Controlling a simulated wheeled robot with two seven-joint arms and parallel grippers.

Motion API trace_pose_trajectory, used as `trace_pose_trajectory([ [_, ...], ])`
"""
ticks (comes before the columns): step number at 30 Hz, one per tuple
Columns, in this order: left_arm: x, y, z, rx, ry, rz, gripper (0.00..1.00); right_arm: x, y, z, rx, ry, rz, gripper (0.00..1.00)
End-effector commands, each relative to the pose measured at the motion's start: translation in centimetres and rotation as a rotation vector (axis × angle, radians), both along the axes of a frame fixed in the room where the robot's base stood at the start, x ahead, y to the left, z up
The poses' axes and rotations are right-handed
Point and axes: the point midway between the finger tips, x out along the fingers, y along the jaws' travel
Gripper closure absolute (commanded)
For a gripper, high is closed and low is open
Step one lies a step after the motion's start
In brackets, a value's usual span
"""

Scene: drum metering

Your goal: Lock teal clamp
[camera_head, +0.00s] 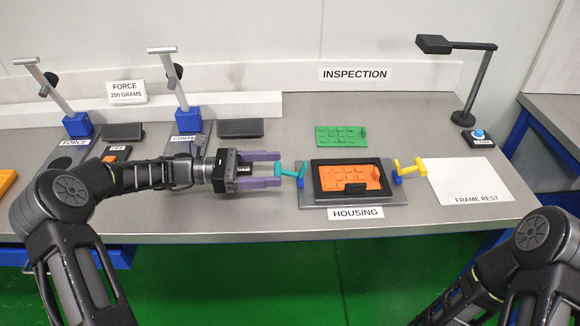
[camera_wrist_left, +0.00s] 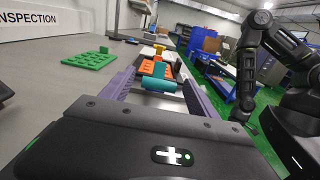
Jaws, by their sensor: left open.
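The teal clamp (camera_head: 291,171) stands at the left side of the housing fixture (camera_head: 312,205), its handle reaching out to the left. My left gripper (camera_head: 280,175) is open, with its purple fingers pointing at the clamp's handle. In the left wrist view the teal clamp (camera_wrist_left: 158,84) lies between the far ends of the fingers; I cannot tell whether they touch it. An orange part (camera_head: 345,180) sits in a black frame (camera_head: 318,180) on the fixture. A yellow clamp (camera_head: 410,168) stands at the right side. My right gripper is out of view.
A green part (camera_head: 341,135) lies behind the fixture. A white frame rest sheet (camera_head: 468,180) is to the right, with a lamp (camera_head: 478,85) and a blue button (camera_head: 479,134) behind it. Two test stands (camera_head: 187,117) are at the left. The table's front edge is close to the fixture.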

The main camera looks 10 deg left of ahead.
Motion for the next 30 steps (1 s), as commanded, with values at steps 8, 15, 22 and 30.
trace_pose_trajectory([
  [8, 1.0, -4.0, 0.1, -0.001, 0.002, -0.002, 0.31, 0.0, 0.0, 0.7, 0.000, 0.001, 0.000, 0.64],
  [15, 1.3, -5.0, 0.0, 0.000, 0.001, 0.000, 0.31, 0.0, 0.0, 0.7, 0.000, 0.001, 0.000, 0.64],
  [22, 1.3, -5.0, 0.0, 0.000, 0.001, 0.000, 0.37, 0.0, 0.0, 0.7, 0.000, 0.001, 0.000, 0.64],
  [30, 1.3, -4.9, 0.0, 0.000, 0.001, 0.000, 0.59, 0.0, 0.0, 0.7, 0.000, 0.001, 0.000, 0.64],
])
